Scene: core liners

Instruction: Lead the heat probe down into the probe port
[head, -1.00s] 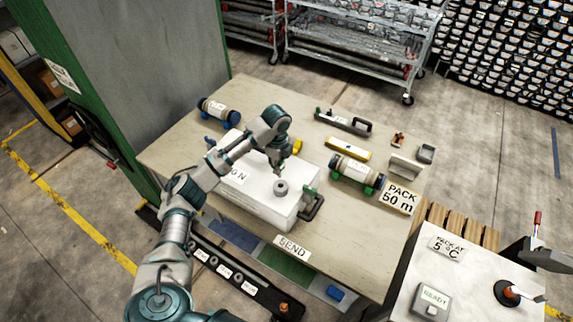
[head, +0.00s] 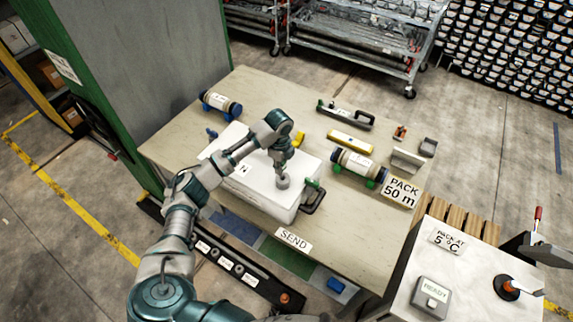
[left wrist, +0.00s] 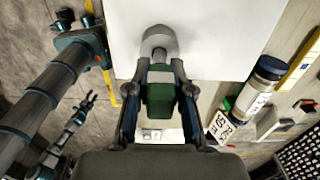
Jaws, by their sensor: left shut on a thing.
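The probe port (head: 283,182) is a grey round collar on top of a white box. My left gripper (head: 283,170) points down just above it. In the left wrist view the port (left wrist: 158,42) lies just past the fingertips. My left gripper (left wrist: 161,75) is shut on the heat probe, and a green body (left wrist: 160,92) shows between its fingers. The probe's tip is too small to make out, so I cannot tell whether it has entered the port. My right gripper (left wrist: 89,97) seems to show small and unclear in the left wrist view.
The white box (head: 255,190) has a black handle (head: 313,204) at its right end. A core liner (head: 358,165) lies to the right, another (head: 221,104) at the back left. A yellow level (head: 350,142) and a long tool (head: 345,116) lie behind.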

